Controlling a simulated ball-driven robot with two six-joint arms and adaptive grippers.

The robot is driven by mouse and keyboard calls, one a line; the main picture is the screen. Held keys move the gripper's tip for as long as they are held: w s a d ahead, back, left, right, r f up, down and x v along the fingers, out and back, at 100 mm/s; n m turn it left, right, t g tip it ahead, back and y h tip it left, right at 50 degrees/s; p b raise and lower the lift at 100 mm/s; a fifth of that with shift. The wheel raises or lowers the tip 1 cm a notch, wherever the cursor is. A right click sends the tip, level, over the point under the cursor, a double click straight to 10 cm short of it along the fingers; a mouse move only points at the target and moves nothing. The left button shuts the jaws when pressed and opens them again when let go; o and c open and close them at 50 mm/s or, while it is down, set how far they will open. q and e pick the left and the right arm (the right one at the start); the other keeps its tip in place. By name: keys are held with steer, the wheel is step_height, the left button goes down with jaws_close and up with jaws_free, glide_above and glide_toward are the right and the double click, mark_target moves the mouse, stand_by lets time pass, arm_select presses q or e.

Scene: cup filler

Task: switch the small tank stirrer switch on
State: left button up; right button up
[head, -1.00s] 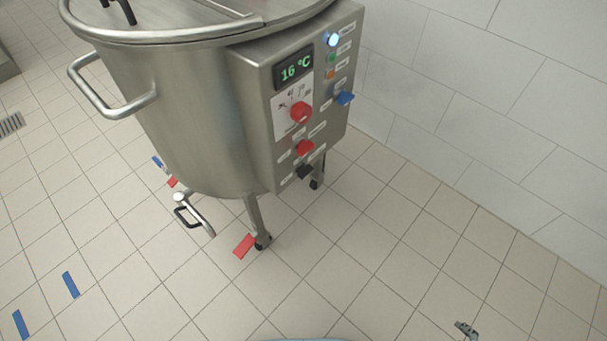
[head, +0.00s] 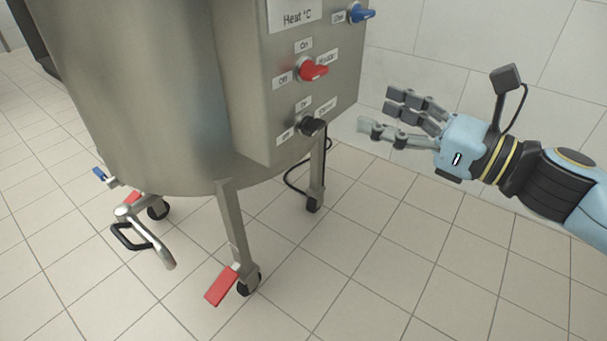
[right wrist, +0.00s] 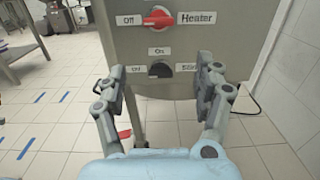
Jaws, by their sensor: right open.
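The small steel tank (head: 150,90) stands on wheeled legs at the left and middle of the head view. Its control box (head: 240,90) carries the stirrer switch (head: 313,126), a black rotary knob below the red heater knob (head: 312,70). In the right wrist view the stirrer switch (right wrist: 160,70) sits between Off and Stirrer labels, with On above. I cannot tell its setting for sure. My right gripper (head: 378,110) is open and empty, to the right of the switch and apart from it. In the wrist view the switch appears between its fingers (right wrist: 162,62). My left gripper is not in view.
A blue knob (head: 361,13) sticks out of the box at upper right. A tap with a black handle (head: 132,238) and a red caster pedal (head: 221,287) are low on the tank. A black cable (head: 296,180) hangs behind. The wall is close on the right; floor in front is clear.

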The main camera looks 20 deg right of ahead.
steer(key=b, duration=0.3)
glide_toward(320, 127)
steer(key=x, duration=0.9)
steer(key=shift+b, duration=0.3)
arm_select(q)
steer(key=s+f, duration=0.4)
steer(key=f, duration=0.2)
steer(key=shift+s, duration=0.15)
arm_select(e)
steer(key=shift+w+a, duration=0.3)
steer(key=shift+a, duration=0.05)
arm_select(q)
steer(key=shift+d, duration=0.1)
arm_select(e)
steer(key=c, duration=1.2)
